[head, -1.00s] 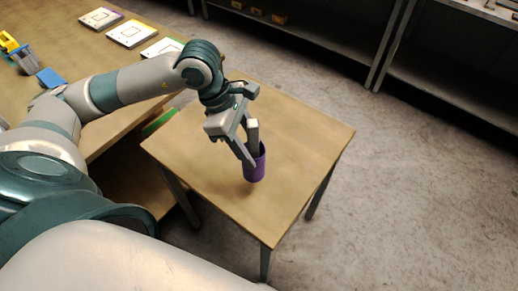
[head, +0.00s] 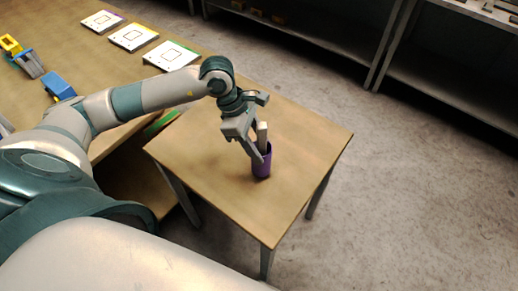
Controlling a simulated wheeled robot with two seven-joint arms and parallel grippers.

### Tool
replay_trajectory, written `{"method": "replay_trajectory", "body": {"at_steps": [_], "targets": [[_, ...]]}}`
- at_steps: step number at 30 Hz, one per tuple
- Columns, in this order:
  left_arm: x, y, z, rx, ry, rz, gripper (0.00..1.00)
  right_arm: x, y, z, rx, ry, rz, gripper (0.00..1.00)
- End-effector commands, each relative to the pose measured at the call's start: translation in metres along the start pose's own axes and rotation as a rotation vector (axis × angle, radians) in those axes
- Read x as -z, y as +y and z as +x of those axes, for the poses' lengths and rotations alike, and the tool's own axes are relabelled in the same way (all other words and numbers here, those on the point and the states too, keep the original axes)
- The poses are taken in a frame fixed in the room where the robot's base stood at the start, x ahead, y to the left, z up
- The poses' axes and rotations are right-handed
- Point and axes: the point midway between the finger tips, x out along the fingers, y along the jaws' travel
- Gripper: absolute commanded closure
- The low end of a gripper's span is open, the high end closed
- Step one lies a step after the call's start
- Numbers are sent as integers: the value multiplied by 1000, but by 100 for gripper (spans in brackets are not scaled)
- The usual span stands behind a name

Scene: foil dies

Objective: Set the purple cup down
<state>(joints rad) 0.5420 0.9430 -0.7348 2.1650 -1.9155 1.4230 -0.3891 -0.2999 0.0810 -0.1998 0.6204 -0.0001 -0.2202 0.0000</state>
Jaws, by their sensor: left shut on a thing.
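The purple cup (head: 262,169) is upright over the middle of the small wooden table (head: 215,193). My left gripper (head: 261,152) is shut on the cup's wall, coming from above, with its fingers at the rim. The fingers hide part of the cup's upper edge. I cannot tell for certain whether the cup's base touches the tabletop. My right gripper is not in view.
A larger wooden table (head: 110,63) at the left holds several white cards (head: 134,37), a blue block (head: 59,85) and a yellow and grey item (head: 24,55). Dark shelves (head: 300,38) stand at the back. The small table's top around the cup is clear.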

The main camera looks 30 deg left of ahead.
Motion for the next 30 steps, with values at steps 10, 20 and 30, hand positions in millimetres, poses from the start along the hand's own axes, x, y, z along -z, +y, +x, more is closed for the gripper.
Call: {"method": "replay_trajectory", "body": {"at_steps": [10, 20, 30], "targets": [[10, 0, 24, -2, -2, 0, 93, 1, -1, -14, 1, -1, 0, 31], [11, 0, 27, -2, -2, 0, 93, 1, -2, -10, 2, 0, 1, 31], [11, 0, 26, -1, -1, 0, 38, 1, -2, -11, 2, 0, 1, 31]]}}
